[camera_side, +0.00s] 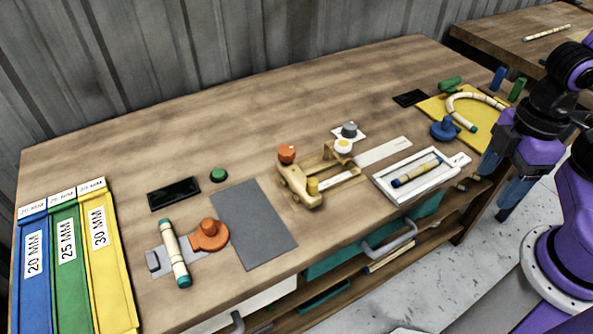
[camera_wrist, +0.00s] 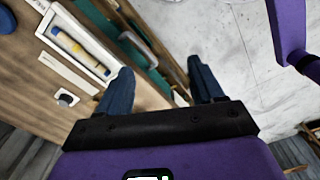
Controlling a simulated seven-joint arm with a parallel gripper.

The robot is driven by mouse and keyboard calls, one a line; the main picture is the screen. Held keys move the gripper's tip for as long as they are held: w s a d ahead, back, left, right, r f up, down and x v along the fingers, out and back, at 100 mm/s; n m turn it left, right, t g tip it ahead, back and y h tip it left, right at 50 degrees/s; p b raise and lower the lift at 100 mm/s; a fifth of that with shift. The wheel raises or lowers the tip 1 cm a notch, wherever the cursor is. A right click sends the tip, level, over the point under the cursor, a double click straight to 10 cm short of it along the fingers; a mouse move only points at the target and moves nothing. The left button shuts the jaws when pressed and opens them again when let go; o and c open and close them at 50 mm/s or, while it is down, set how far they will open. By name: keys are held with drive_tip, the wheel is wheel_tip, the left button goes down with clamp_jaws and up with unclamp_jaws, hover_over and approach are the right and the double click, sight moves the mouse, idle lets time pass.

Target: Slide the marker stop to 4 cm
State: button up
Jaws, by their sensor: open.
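A wooden jig (camera_side: 297,187) with an orange knob (camera_side: 287,153) and a yellow peg (camera_side: 313,184) stands mid-table in the side view. A pale strip like a ruler (camera_side: 385,152) runs from it to the right; it also shows in the wrist view (camera_wrist: 68,75). A white-topped yellow knob (camera_side: 343,146) sits on the jig's far side. I cannot tell for certain which part is the marker stop, and no scale marks are readable. My gripper (camera_side: 493,194) is open and empty beyond the table's right front edge, well apart from the jig. In the wrist view my gripper (camera_wrist: 160,64) hangs over the table edge and floor.
A white tray (camera_side: 437,178) holding a rattan piece stands between jig and gripper. A grey knob on a white plate (camera_side: 349,131) is behind the jig. A blue knob (camera_side: 444,129) and yellow board (camera_side: 468,125) are at right. A grey mat (camera_side: 253,224) lies left. The table's back is clear.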

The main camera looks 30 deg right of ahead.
drive_tip(key=shift+c, duration=1.4)
wheel_tip(320, 180, up, 5)
drive_tip(key=m, duration=0.2)
hover_over(312, 181)
wheel_tip(312, 181, down, 17)
drive_tip(key=shift+f, duration=0.1)
